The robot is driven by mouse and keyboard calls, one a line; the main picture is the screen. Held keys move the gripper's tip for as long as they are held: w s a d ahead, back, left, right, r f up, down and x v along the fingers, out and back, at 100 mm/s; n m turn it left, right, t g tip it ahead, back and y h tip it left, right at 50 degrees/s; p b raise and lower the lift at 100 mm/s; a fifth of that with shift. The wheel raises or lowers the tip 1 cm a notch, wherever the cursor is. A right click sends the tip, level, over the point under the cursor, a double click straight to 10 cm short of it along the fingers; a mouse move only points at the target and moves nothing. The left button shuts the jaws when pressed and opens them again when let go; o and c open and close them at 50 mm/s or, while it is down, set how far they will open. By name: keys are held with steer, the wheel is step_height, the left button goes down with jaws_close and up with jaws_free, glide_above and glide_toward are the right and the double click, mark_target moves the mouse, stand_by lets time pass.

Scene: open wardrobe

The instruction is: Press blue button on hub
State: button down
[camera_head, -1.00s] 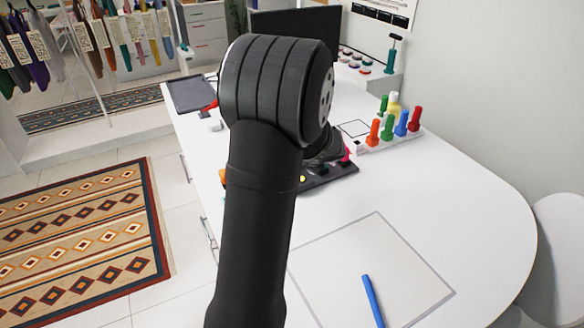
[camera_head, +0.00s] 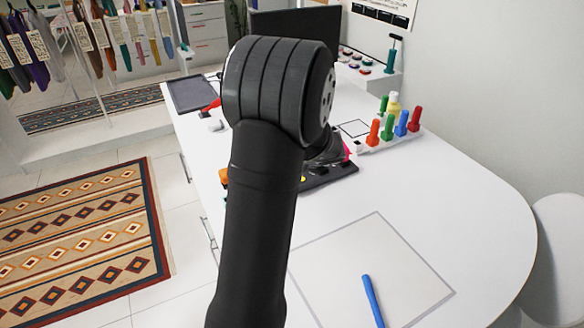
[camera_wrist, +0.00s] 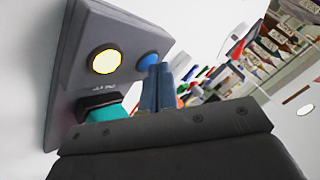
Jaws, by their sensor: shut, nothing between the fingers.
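The hub (camera_wrist: 75,50) is a grey panel seen close up in the wrist view. It carries a lit yellow button (camera_wrist: 105,61), a blue button (camera_wrist: 148,59) and a teal part in a dark housing (camera_wrist: 104,108). My gripper (camera_wrist: 158,70) is shut and empty, its fingertips at the lower right edge of the blue button and overlapping it in the picture. I cannot tell whether they touch it. In the head view my arm hides the gripper and most of the hub; only a dark strip of the hub (camera_head: 342,173) shows beside the arm.
A white holder with several coloured pegs (camera_head: 395,138) stands to the right of the hub on the white desk. A blue pen (camera_head: 372,300) lies in an outlined square at the front. A dark tray (camera_head: 193,93) and a monitor (camera_head: 297,25) are further back.

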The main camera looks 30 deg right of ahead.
steer(key=shift+r, duration=0.85)
steer(key=shift+r, duration=2.5)
steer(key=shift+f, duration=0.15)
step_height(320, 180, up, 4)
steer(key=shift+r, duration=0.1)
